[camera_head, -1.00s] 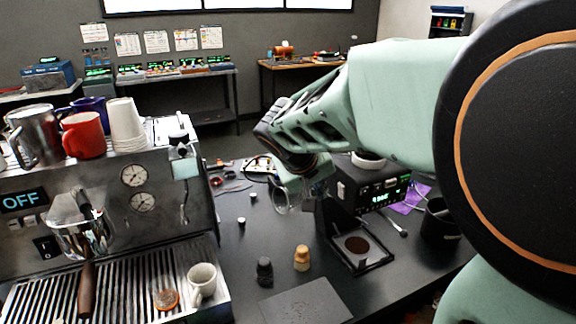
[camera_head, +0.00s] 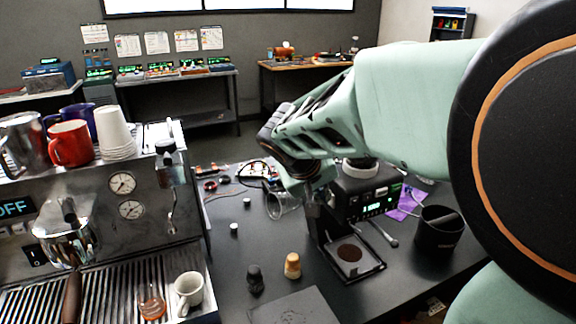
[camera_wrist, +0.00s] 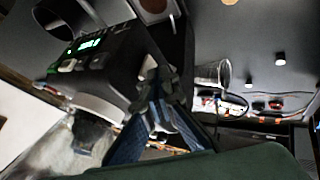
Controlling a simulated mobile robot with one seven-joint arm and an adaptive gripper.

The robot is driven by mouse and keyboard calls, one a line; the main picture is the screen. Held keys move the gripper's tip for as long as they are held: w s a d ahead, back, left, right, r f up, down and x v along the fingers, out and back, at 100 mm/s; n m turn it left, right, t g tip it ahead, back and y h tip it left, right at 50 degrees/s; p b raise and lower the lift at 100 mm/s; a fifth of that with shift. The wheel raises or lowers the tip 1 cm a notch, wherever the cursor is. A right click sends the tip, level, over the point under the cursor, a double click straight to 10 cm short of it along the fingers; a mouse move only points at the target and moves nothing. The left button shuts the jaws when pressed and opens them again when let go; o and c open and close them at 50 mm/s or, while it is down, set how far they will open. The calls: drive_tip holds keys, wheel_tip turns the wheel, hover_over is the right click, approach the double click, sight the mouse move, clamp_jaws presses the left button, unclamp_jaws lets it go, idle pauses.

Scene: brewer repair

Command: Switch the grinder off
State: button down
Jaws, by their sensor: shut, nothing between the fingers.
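The grinder (camera_head: 352,186) is a black box with a lit green display on its front and a pale ring on top. It stands on the dark counter, partly hidden behind my gripper. In the wrist view the grinder (camera_wrist: 122,60) is at upper left, with its green display and grey buttons (camera_wrist: 68,65) showing. My gripper (camera_head: 314,196) is at the grinder's left side in the head view. In the wrist view its blue-grey fingers (camera_wrist: 158,98) are together and empty, close beside the grinder's body. I cannot tell whether they touch it.
A clear glass (camera_head: 281,206) stands left of my gripper. A black tray (camera_head: 372,268) with a dark round patch lies in front of the grinder. A black container (camera_head: 437,238) stands to the right. The espresso machine (camera_head: 95,205) fills the left side. Two tampers stand at the front.

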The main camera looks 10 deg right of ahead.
drive_tip(key=shift+w+d+r+b, duration=0.1)
drive_tip(key=shift+d+b, duration=0.2)
drive_tip(key=shift+d, duration=0.15)
drive_tip(key=shift+r, duration=0.15)
drive_tip(key=shift+r+p, duration=0.4)
drive_tip(key=shift+r, duration=0.25)
